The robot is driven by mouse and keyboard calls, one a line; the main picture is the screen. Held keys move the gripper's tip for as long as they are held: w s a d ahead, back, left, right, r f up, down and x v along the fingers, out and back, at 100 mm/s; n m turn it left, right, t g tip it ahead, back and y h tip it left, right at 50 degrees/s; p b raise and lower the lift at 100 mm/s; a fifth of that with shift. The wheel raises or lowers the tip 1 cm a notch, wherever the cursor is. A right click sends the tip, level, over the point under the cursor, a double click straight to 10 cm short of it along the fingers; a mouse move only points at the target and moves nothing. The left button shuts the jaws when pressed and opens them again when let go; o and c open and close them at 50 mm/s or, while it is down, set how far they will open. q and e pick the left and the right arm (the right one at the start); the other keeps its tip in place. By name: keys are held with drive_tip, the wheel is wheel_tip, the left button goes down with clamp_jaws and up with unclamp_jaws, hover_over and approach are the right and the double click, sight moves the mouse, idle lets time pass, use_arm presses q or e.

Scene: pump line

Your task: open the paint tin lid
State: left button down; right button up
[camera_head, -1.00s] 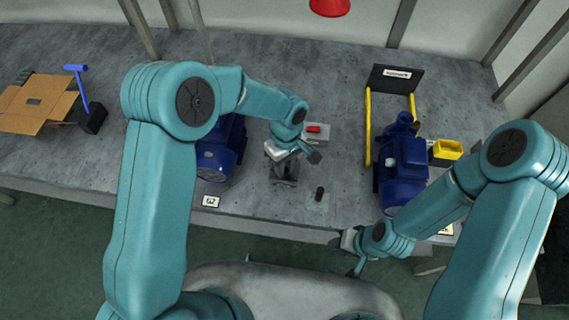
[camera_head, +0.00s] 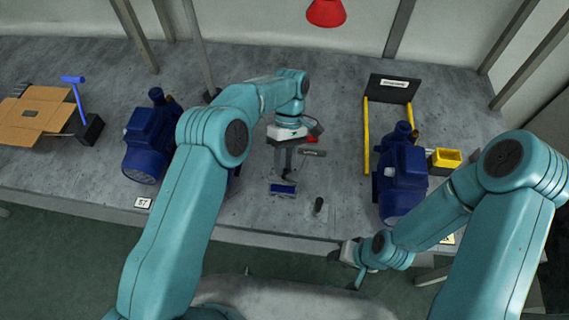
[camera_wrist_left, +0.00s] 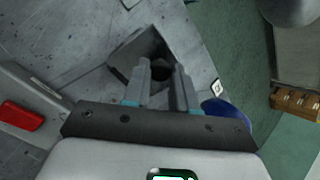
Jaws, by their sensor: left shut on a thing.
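My left gripper (camera_head: 286,166) points down over the middle of the bench, and it also shows in the left wrist view (camera_wrist_left: 166,82). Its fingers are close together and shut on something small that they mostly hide. Just below it in the head view is a small grey object with a dark blue panel (camera_head: 283,189). In the left wrist view a grey block with a dark hollow (camera_wrist_left: 124,64) lies beyond the fingertips. I cannot make out a paint tin or its lid for certain. My right gripper (camera_head: 349,256) hangs at the bench's front edge; its fingers are unclear.
A red item (camera_head: 312,139) lies right of the left gripper. A small dark cylinder (camera_head: 318,206) stands near the front. Blue pumps stand left (camera_head: 146,148) and right (camera_head: 402,178), the right one beside yellow rails (camera_head: 366,135) and a yellow bin (camera_head: 446,157). Cardboard (camera_head: 33,113) lies far left.

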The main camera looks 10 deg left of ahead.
idle(0.3)
use_arm(q)
drive_tip(key=c, duration=0.9)
unclamp_jaws()
drive_tip(key=shift+r, duration=0.1)
wheel_tip(320, 180, up, 20)
drive_tip(key=p, duration=0.3)
drive_tip(key=shift+w, duration=0.1)
